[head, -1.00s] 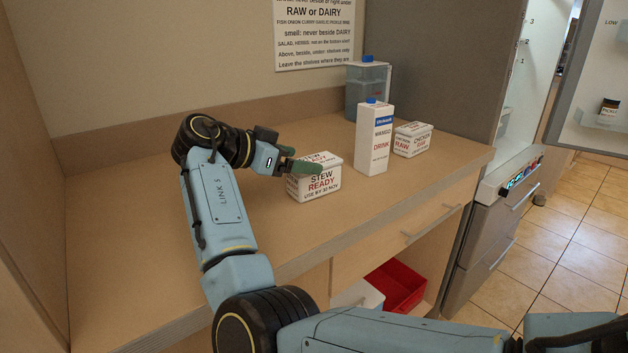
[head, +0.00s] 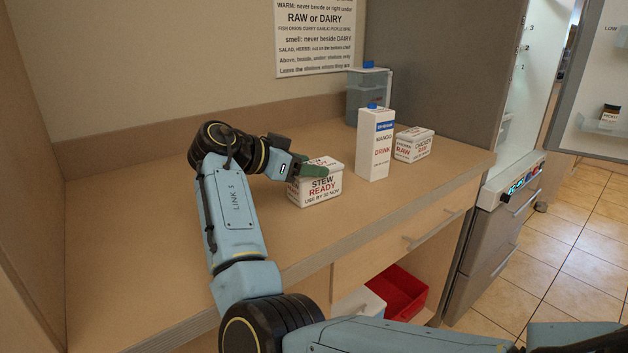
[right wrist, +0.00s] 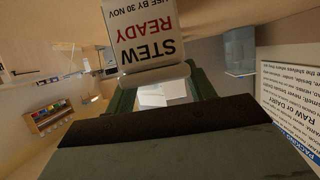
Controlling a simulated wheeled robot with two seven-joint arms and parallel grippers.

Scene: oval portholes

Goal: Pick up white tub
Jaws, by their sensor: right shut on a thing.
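The white tub (head: 316,191) marked STEW READY is on the wooden counter, left of the drink carton. My right gripper (head: 308,170) reaches in from the left and is shut on this tub at its upper part. Its green fingers cover part of the lid. In the right wrist view the tub (right wrist: 142,38) shows its lettered face upside down between the fingers (right wrist: 160,92). I cannot tell whether its base is just clear of the counter. A second white tub (head: 413,146), marked CHICKEN RAW, stands farther right. My left gripper is not in view.
A mango drink carton (head: 375,150) stands close right of the held tub. A blue-tinted jug (head: 366,98) is behind it. The counter (head: 130,220) is clear at left. A red bin (head: 402,290) sits below. An open fridge (head: 520,110) is at right.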

